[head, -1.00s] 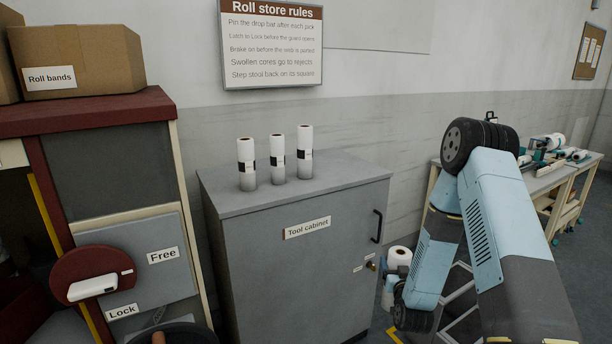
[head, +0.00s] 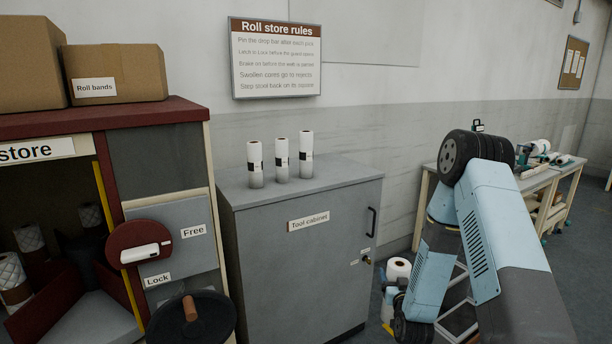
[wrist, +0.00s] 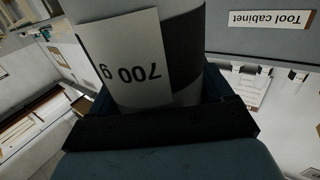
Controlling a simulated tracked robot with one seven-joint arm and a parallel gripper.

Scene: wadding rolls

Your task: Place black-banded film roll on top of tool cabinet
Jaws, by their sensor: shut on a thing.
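My gripper (wrist: 158,98) is shut on a film roll (wrist: 188,42) with a white "700 g" label and a dark band beside it. In the head view the white end of this roll (head: 397,268) shows low beside the cabinet's right side, with my gripper (head: 388,292) partly hidden by my arm. The grey tool cabinet (head: 270,240) stands in the middle. Three upright white rolls with dark patches stand on its top: left (head: 255,165), middle (head: 282,160) and right (head: 306,155). The held roll is apart from the cabinet top.
A dark red store rack (head: 120,120) with cardboard boxes (head: 115,75) stands left of the cabinet. A handwheel (head: 190,318) is at its front. A workbench (head: 540,175) with tools is at the right. The cabinet top is clear right of and in front of the rolls.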

